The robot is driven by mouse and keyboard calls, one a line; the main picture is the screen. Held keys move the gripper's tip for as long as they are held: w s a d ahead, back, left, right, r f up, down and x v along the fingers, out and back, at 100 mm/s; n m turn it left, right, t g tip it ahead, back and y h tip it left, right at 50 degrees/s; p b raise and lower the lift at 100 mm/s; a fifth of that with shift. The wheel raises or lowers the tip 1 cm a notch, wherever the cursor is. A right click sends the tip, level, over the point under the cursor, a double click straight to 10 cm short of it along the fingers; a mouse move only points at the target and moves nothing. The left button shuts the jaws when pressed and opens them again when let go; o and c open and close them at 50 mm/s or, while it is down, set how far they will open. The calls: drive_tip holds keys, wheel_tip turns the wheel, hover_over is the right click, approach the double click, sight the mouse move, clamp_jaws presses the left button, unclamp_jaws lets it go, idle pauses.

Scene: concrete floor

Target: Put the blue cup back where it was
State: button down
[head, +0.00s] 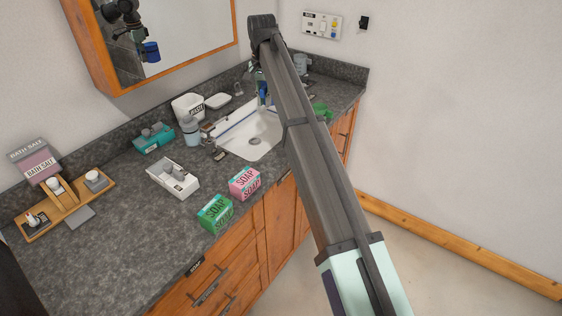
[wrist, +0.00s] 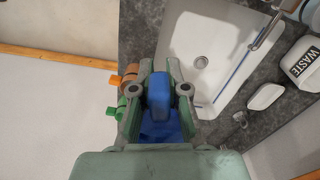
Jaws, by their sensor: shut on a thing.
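The blue cup (wrist: 160,122) sits between the two fingers of my gripper (wrist: 160,72) in the wrist view. My gripper is shut on it. In the head view only a small part of the blue cup (head: 263,93) shows beside my arm, near the back right of the sink. My arm hides most of the gripper there. The cup and gripper also show as a reflection in the mirror (head: 185,40). I cannot tell whether the cup touches the counter.
The white sink (head: 255,133) lies beside the cup. A green object (head: 321,111) stands right of my arm; green (wrist: 111,112) and orange (wrist: 116,80) items show close to the left finger. A waste bin (head: 188,106) and soap boxes (head: 244,183) occupy the counter (head: 120,235).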

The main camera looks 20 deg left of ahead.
sight(270, 161)
drive_tip(key=s+f+m+p, duration=0.1)
drive_tip(key=f, duration=0.5)
drive_tip(key=s+d+f+m+p, duration=0.1)
drive_tip(key=f+p, duration=0.1)
drive_tip(key=f, duration=0.5)
drive_tip(key=s+d+f+p, duration=0.1)
drive_tip(key=f+p, duration=0.1)
drive_tip(key=f, duration=0.4)
drive_tip(key=shift+d+f+m, duration=0.25)
drive_tip(key=shift+f+m, duration=0.15)
drive_tip(key=shift+f, duration=0.15)
drive_tip(key=c, duration=1.2)
unclamp_jaws()
wheel_tip(270, 161, up, 12)
drive_tip(key=b, duration=0.2)
drive_tip(key=shift+r+b, duration=0.2)
drive_tip(key=shift+b, duration=0.15)
